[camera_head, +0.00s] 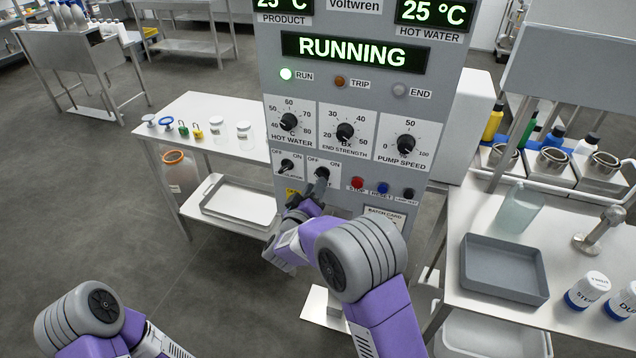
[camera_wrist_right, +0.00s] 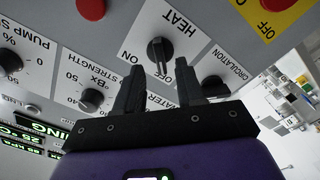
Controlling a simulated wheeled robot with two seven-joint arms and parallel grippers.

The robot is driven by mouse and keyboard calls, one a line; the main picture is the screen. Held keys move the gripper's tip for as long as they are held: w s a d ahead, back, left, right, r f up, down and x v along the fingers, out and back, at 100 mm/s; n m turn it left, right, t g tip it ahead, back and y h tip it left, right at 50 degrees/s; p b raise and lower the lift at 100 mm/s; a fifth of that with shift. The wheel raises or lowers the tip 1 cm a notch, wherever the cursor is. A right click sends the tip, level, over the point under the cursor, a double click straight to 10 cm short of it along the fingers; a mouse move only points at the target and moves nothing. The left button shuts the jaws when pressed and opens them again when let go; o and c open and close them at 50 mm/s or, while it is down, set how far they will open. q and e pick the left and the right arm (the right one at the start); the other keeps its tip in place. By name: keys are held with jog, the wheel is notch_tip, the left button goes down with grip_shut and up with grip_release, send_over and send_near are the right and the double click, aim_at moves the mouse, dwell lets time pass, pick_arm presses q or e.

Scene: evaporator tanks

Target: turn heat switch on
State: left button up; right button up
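The heat switch (camera_wrist_right: 160,50) is a black rotary knob on the grey control panel, under the word HEAT in the right wrist view. ON is printed on its left there, and OFF is partly covered by a finger. In the head view the heat switch (camera_head: 321,172) is partly hidden by my right gripper (camera_head: 317,188). In the wrist view my right gripper (camera_wrist_right: 160,75) is open, its two black fingers apart and pointing at the knob. I cannot tell whether they touch it. My left gripper is out of view.
The circulation switch (camera_head: 286,165) sits close to the left of the heat switch. A red stop button (camera_head: 357,183) and a blue reset button (camera_head: 383,188) are to its right. Dials sit above. The display (camera_head: 352,52) reads RUNNING, and the green run lamp (camera_head: 286,74) is lit.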

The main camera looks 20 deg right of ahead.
jog(key=shift+x, duration=1.55)
jog(key=shift+c, duration=0.4)
grip_shut()
